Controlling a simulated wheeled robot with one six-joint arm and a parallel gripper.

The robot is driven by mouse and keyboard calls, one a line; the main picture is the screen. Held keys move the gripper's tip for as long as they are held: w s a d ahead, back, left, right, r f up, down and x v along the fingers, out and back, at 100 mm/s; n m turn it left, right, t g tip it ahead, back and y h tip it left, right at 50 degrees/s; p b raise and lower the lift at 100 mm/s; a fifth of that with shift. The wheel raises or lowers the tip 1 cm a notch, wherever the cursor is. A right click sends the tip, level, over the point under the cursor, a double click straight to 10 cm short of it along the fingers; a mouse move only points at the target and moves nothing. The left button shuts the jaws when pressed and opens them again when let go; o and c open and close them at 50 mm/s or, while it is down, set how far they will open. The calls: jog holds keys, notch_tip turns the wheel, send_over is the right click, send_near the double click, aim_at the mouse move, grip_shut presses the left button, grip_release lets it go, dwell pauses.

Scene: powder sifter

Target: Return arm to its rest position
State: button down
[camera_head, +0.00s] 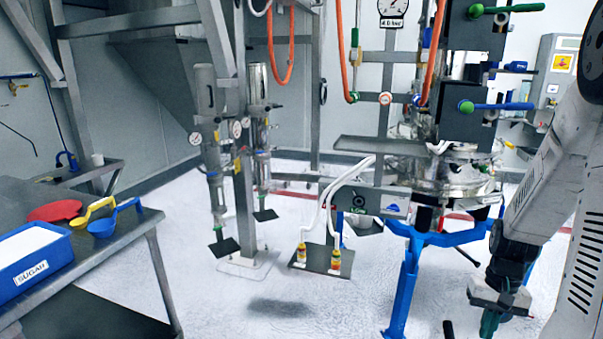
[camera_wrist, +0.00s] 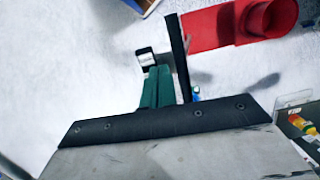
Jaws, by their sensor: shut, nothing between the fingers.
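My arm hangs down along the right side of the head view. My gripper (camera_head: 489,325) points down at its lower end, over the pale floor, with green fingers partly cut off by the bottom edge. In the wrist view the green fingers (camera_wrist: 155,88) lie together with nothing between them. No rest mark or cradle for the arm shows in either view.
The sifter machine (camera_head: 440,180) with blue legs stands behind and left of my gripper. A steel table (camera_head: 110,250) at left holds a blue sugar bin (camera_head: 35,262), scoops and a red disc. A red part (camera_wrist: 225,25) shows in the wrist view. Floor lies open between.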

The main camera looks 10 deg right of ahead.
jog(key=s+a+r+n+t, duration=0.1)
jog(key=s+a+r+n, duration=0.2)
jog(key=a+r, duration=0.8)
jog(key=s+a+r+n+t+h, duration=0.1)
jog(key=s+a+r+n+t, duration=0.1)
jog(key=s+a+r, duration=0.4)
jog(key=a+r+n, duration=0.1)
jog(key=a+r, duration=0.4)
jog(key=a, duration=0.2)
jog(key=shift+a+r+n+h, duration=0.2)
jog(key=shift+a+n+h, duration=0.1)
jog(key=shift+n, duration=0.1)
